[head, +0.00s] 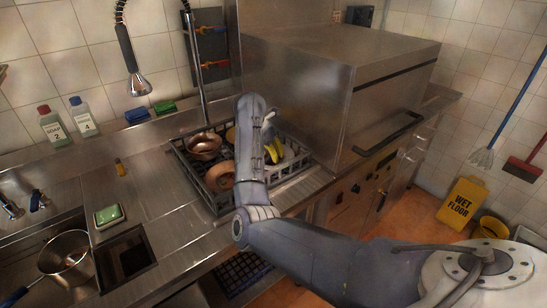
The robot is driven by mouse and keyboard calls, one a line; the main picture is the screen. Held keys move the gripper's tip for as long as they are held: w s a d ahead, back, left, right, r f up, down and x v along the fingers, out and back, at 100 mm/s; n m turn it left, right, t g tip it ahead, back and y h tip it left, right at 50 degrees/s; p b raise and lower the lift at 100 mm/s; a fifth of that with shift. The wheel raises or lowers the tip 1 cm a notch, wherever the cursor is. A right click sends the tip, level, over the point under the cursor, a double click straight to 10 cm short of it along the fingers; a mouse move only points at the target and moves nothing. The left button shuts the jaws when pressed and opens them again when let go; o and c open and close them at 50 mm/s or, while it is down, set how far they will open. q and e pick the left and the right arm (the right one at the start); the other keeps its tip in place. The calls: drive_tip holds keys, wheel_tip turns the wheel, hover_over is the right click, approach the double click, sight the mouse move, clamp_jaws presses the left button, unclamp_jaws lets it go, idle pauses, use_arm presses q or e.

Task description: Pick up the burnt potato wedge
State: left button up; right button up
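I cannot clearly make out a burnt potato wedge. A small yellow-brown piece (119,168) with a darker top is on the steel counter at left; it is too small to identify. Curved yellow items (273,150) are in the dish rack, partly behind my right arm. My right arm comes in from the lower right and rises in front of the rack. Its gripper (269,120) is small and mostly hidden at the arm's far end, above the rack, so its fingers cannot be read. My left gripper is not in view.
The dark dish rack (186,170) holds copper pots (204,146). A large steel machine (345,85) stands right of it. A sink with a pan (66,257), a green sponge (109,214) and soap bottles (52,124) are at left. A spray tap (137,84) hangs above.

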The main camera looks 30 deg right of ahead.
drive_tip(key=shift+x, duration=1.1)
drive_tip(key=shift+f, duration=0.1)
clamp_jaws()
drive_tip(key=shift+a, duration=0.1)
drive_tip(key=shift+r, duration=0.5)
wheel_tip(320, 180, up, 19)
drive_tip(key=shift+r, duration=0.2)
